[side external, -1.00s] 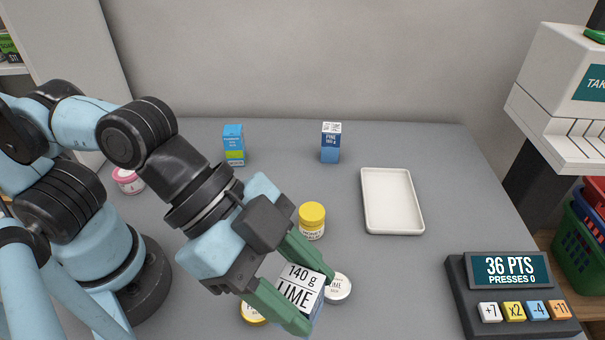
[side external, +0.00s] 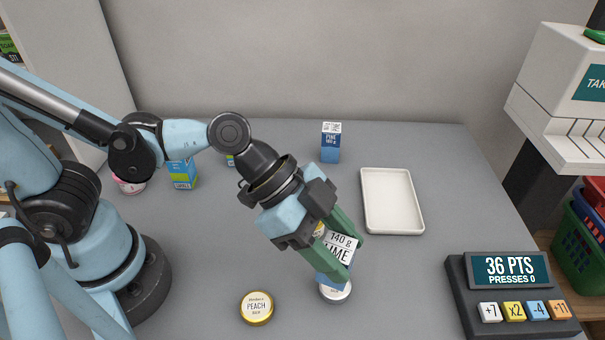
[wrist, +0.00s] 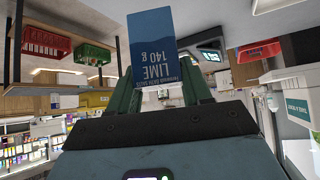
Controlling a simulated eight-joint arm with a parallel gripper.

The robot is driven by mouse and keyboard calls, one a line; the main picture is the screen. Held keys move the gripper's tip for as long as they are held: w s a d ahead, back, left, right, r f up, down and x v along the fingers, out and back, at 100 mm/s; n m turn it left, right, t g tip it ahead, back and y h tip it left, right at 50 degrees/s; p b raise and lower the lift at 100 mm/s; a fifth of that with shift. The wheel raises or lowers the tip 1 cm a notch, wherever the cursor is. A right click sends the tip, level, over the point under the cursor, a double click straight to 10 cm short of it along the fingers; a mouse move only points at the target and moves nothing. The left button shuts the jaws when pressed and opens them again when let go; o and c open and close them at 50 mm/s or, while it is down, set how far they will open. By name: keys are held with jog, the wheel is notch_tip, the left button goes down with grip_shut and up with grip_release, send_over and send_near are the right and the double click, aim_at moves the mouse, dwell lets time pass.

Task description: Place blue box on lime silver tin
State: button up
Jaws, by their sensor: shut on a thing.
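My gripper (side external: 350,258) is shut on the blue box (side external: 340,246), which has a white face reading "140 g LIME". The box is tilted in the side view, and the green fingers cover part of it. The wrist view also shows the blue box (wrist: 166,50) between the fingers, with "LIME 140 g" on its blue side. The lime silver tin (side external: 336,297) stands on the counter directly below the box in the side view, its top partly hidden. I cannot tell whether box and tin touch.
A gold peach tin (side external: 257,308) stands to the left. A white tray (side external: 392,230), a pine box (side external: 331,143) and a blue-green box (side external: 183,174) stand farther back. A yellow-lidded jar is mostly hidden behind my gripper. A button console (side external: 515,290) is at right.

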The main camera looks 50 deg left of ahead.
jog(key=shift+w+a+f, duration=0.2)
jog(key=shift+w+f, duration=0.2)
jog(key=shift+w, duration=0.25)
jog(key=shift+f, duration=2)
jog(key=shift+f, duration=0.1)
jog(key=o, duration=1.1)
jog(key=shift+o, duration=0.2)
